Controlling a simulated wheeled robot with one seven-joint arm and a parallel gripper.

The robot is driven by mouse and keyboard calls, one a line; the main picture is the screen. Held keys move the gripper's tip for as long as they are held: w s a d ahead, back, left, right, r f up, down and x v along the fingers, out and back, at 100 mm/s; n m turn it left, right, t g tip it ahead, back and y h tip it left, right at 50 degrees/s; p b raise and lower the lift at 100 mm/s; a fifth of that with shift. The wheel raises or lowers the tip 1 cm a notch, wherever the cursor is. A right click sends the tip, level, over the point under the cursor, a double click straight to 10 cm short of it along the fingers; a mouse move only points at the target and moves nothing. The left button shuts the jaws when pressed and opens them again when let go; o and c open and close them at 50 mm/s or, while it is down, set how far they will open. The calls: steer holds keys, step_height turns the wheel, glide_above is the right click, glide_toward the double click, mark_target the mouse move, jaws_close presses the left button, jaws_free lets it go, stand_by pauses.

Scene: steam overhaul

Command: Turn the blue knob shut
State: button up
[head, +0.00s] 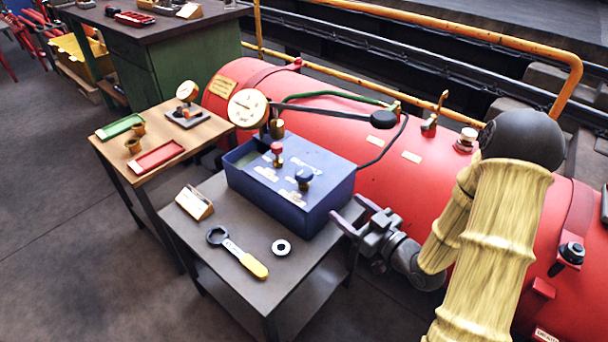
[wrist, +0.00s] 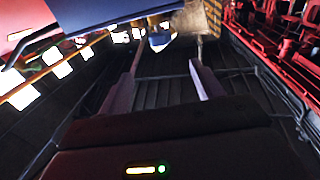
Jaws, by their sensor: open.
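The blue knob (head: 304,176) stands on the top face of the blue box (head: 290,207), near its right front side. A red knob (head: 277,150) stands on the same face, farther back and left. My gripper (head: 346,207) is beside the box's right end, below the level of the blue knob and apart from it. Its fingers are spread with nothing between them. In the wrist view the gripper (wrist: 166,62) shows open, and a blue piece that looks like the knob (wrist: 158,38) is ahead, partly cut off by glare. How far the knob is turned cannot be told.
The box stands on a grey table (head: 225,275) with a yellow-handled wrench (head: 238,252), a washer (head: 281,247) and a small sign (head: 195,202). A gauge (head: 248,107) and hoses rise behind the box. A red boiler (head: 420,130) lies close behind my arm.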

mark_target(310, 178)
steer(key=shift+w+a+f+b, duration=0.1)
steer(key=shift+w+f+b, duration=0.05)
steer(key=shift+b, duration=0.25)
steer(key=b+x, duration=0.6)
steer(key=x, duration=1.1)
steer(key=shift+a+b, duration=0.1)
steer(key=shift+b, duration=0.25)
steer(key=shift+c, duration=0.5)
steer(key=c, duration=0.9)
